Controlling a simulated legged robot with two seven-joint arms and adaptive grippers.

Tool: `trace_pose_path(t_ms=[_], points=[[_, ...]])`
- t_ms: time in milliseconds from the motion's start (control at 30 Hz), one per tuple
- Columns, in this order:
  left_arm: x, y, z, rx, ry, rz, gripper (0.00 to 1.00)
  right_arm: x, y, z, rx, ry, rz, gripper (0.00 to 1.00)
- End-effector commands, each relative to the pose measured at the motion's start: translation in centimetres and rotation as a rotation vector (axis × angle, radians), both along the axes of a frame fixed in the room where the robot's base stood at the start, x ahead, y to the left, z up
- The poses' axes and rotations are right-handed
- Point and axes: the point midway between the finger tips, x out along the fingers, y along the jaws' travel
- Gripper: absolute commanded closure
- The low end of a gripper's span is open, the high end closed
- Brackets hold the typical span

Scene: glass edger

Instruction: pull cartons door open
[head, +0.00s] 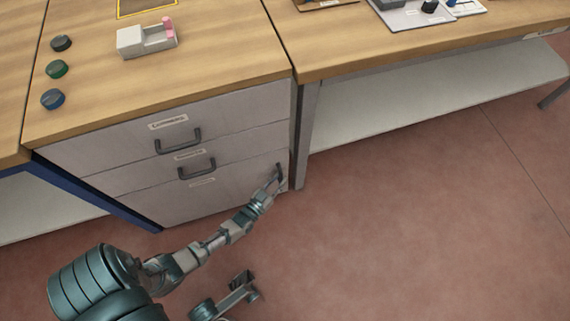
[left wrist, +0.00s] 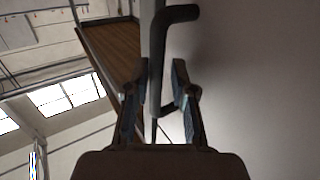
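The cartons door is likely the pale grey lowest front (head: 225,187) of the cabinet. Its label is too small to read. It looks closed in the head view. Its dark upright handle (head: 279,171) is near the right edge, partly hidden by my left gripper (head: 272,184). In the left wrist view the dark bent handle (left wrist: 157,60) runs between the two fingers of my left gripper (left wrist: 161,72). The fingers are apart on either side of it. The left finger is very near the bar, and a gap shows at the right finger.
Two drawers with dark handles (head: 178,145) (head: 197,172) sit above the door. The wooden top holds several round knobs (head: 57,69) and a white device (head: 146,39). A bench with a low shelf (head: 420,95) stands right. The reddish floor (head: 400,220) in front is clear.

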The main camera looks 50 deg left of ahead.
Motion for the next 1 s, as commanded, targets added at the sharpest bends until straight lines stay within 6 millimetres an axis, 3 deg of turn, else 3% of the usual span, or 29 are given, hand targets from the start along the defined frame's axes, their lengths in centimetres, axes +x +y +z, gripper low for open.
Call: trace_pose_path(t_ms=[400, 500, 533, 833, 1000], points=[[1.1, 0.2, 0.1, -0.001, -0.001, 0.000, 0.75, 0.4, 0.1, 0.0, -0.001, -0.007, 0.000, 0.51], [1.1, 0.2, 0.1, -0.001, -0.001, 0.000, 0.98, 0.4, 0.1, 0.0, -0.001, -0.007, 0.000, 0.51], [1.1, 0.2, 0.1, -0.001, 0.000, 0.000, 1.00, 0.4, 0.1, 0.0, -0.001, -0.007, 0.000, 0.51], [0.9, 0.1, 0.0, -0.001, 0.001, -0.002, 1.00, 0.4, 0.1, 0.0, -0.001, -0.009, 0.000, 0.51], [0.1, -1.2, 0.0, -0.002, 0.002, -0.029, 1.00, 0.2, 0.0, 0.5, 0.001, -0.015, 0.001, 0.51]])
